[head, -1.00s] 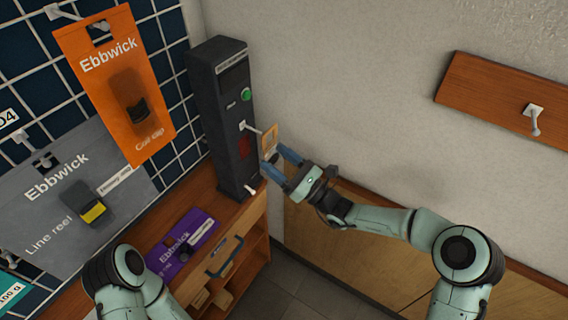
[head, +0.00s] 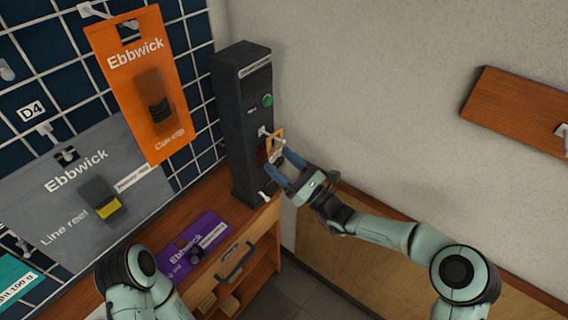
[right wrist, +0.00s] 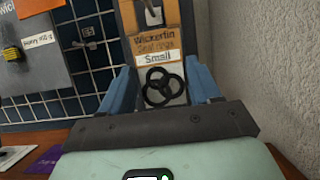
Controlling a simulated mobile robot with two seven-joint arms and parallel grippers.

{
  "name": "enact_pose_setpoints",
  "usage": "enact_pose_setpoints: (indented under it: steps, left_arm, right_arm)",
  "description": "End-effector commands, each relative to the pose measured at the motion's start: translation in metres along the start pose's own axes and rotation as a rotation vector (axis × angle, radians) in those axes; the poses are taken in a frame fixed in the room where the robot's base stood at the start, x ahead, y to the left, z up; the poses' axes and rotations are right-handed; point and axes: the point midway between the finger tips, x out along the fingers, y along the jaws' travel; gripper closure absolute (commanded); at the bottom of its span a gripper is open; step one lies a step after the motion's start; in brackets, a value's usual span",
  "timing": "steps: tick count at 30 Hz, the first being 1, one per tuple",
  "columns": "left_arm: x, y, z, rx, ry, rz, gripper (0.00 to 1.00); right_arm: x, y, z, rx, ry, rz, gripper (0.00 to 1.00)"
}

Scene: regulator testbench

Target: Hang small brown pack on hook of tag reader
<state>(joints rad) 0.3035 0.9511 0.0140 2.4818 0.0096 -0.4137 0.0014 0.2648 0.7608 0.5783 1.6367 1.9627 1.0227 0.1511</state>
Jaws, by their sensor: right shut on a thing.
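The tag reader (head: 240,150) is a tall dark grey box with a green button and a pale hook (head: 264,131) on its front. My right gripper (head: 280,160) is shut on the small brown pack (head: 276,141), just in front of the reader at the hook's height. In the right wrist view the pack (right wrist: 157,43) is upright between the blue fingers (right wrist: 160,85), with a "Small" label and a black three-lobed part. The hook shows at the pack's top opening; I cannot tell whether it passes through. My left arm shows, but its gripper is out of view.
A second, lower peg (head: 265,196) sticks out of the reader. Large orange (head: 125,55) and grey (head: 50,200) packs hang on the tiled panel at left. A purple pack (head: 187,258) lies on the wooden bench (head: 155,227). A wooden board (head: 515,110) is on the right wall.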

Motion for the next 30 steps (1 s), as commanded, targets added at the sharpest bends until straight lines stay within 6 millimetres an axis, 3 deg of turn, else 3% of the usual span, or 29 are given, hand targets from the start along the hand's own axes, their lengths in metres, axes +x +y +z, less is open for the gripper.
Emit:
enact_pose_setpoints:
  steps: [13, 14, 16, 26, 30]
  left_arm:
    - [0.0, 0.0, 0.0, 0.0, -0.001, 0.0, 0.12]
    - [0.0, 0.0, 0.0, 0.0, -0.001, 0.0, 0.12]
    - [0.0, 0.0, 0.0, 0.0, -0.001, 0.0, 0.12]
    - [0.0, 0.0, 0.0, 0.0, 0.0, 0.0, 0.12]
    - [0.0, 0.0, 0.0, 0.0, 0.0, 0.0, 0.12]
  right_arm:
    - [0.0, 0.0, 0.0, 0.0, 0.0, 0.0, 0.76]
    - [0.0, 0.0, 0.0, 0.0, 0.0, 0.0, 0.31]
    - [0.0, 0.0, 0.0, 0.0, 0.0, 0.0, 0.08]
    - [-0.002, 0.0, 0.0, 0.0, 0.001, 0.0, 0.08]
    - [-0.017, -0.001, -0.001, -0.001, 0.003, -0.002, 0.08]
